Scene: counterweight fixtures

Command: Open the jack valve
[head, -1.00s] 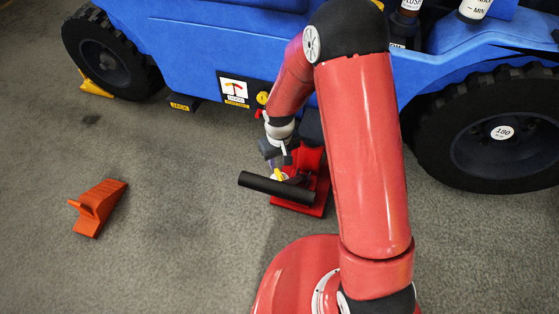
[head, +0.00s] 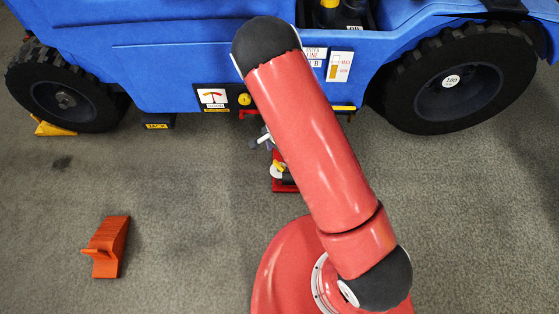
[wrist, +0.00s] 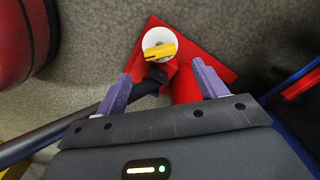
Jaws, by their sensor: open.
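The red jack (head: 285,185) stands on the floor beside the blue vehicle; my arm hides much of it in the head view. Its valve is a white disc with a yellow lever, at the upper middle of the wrist view (wrist: 158,46) and small in the head view (head: 277,168). My gripper (wrist: 164,82) is open and empty, its two purple-grey fingers pointing toward the jack. The valve appears beyond the fingertips, between them and nearer the left one, with no visible contact. The jack's black handle bar (wrist: 45,140) passes behind the left finger.
The blue vehicle (head: 160,60) fills the back, with its black wheels (head: 455,90) on either side. A yellow chock (head: 55,127) is at the left wheel. An orange chock (head: 106,247) lies on the open floor at left. Floor at right is clear.

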